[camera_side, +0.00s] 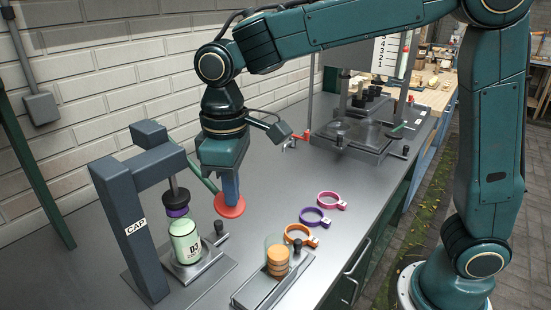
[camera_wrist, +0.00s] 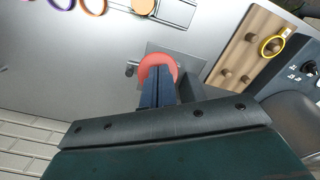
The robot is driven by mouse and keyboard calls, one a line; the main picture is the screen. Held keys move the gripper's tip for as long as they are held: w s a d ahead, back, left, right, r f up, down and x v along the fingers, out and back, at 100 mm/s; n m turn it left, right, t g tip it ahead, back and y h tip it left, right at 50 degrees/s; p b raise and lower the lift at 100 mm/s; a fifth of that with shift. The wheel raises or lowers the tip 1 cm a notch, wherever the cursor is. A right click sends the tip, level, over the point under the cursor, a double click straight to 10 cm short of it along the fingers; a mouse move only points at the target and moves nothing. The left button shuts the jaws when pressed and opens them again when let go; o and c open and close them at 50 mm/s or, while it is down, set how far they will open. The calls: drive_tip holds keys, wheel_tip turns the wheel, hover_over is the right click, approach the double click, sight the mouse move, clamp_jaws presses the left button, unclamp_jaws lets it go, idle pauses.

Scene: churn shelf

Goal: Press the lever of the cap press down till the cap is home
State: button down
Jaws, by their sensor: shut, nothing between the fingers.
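The dark grey cap press (camera_side: 122,225), marked CAP, stands at the left in the side view. Under its head hangs a black plunger disc (camera_side: 177,195) with a purple cap (camera_side: 177,212) below it. A pale green jar (camera_side: 187,243) stands upright on the base under the cap; I cannot tell whether cap and jar touch. A green lever (camera_side: 203,177) slopes down from the head to a red round pad (camera_side: 229,210). My gripper (camera_side: 232,200) is shut and empty, pointing down at the pad, apparently at its surface. The wrist view shows the pad (camera_wrist: 158,66) beyond the fingertips.
Pink (camera_side: 332,200), purple (camera_side: 315,217) and orange (camera_side: 300,235) rings lie right of the pad. A tray (camera_side: 248,294) with stacked orange discs (camera_side: 277,262) is in front. A wooden peg board (camera_wrist: 262,30) with a yellow ring shows in the wrist view. A brick wall backs the bench.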

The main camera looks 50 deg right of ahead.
drive_tip(key=shift+w+f, duration=0.25)
drive_tip(key=shift+f, duration=0.4)
drive_tip(key=shift+w+f, duration=0.4)
drive_tip(key=shift+f, duration=0.4)
drive_tip(key=shift+w+f, duration=0.15)
drive_tip(key=shift+f, duration=0.2)
idle(0.7)
